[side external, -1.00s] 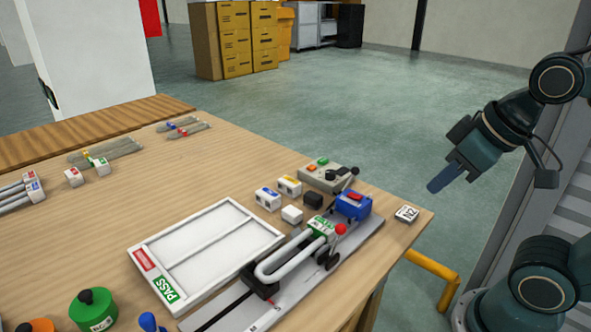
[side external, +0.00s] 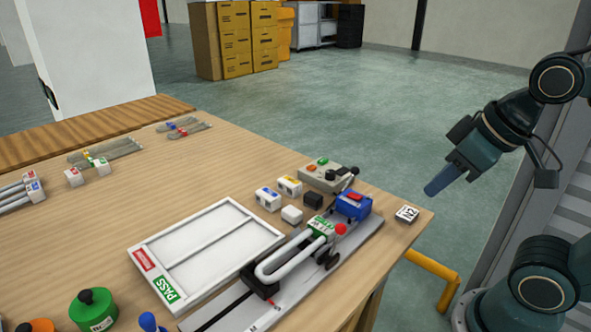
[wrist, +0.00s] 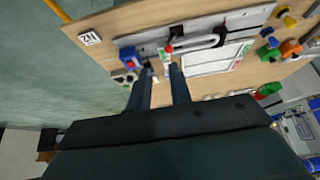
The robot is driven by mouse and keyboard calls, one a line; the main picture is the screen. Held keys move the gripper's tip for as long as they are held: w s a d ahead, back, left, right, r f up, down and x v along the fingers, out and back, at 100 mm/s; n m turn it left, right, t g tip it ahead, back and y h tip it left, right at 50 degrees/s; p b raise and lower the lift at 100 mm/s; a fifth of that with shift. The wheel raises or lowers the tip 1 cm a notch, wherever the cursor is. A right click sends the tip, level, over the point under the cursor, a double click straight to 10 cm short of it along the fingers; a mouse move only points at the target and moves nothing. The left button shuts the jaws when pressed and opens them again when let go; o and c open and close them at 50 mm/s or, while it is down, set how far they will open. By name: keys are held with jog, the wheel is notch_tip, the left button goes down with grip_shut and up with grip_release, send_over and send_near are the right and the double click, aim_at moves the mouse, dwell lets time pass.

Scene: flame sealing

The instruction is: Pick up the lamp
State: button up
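The lamp appears to be the white U-shaped tube (side external: 298,264) with a green-and-white labelled end. It lies along a long grey fixture (side external: 222,309), its bend at a black block and its labelled end near a red knob. The lamp also shows in the wrist view (wrist: 203,43), beyond my fingers. My gripper (side external: 431,190) hangs in the air off the right edge of the table, well apart from the lamp. In the wrist view its two fingers (wrist: 160,68) are spread with an empty gap between them.
A white tag (side external: 407,213) lies at the right corner.

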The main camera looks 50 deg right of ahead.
jog(key=shift+w, duration=0.1)
jog(key=w+a+f+m, duration=0.5)
jog(key=w+m, duration=0.4)
jog(key=w+a+f+m+g, duration=0.1)
jog(key=w+a+f+m, duration=0.4)
jog(key=w+m, duration=0.4)
jog(key=shift+w+a+f, duration=0.3)
jog(key=shift+w+f, duration=0.05)
jog(key=shift+w, duration=0.2)
send_over(286, 249)
jog(key=s, duration=0.2)
jog(key=shift+a+f, duration=0.15)
jog(key=shift+f, duration=3.8)
jog(key=shift+x, duration=2.6)
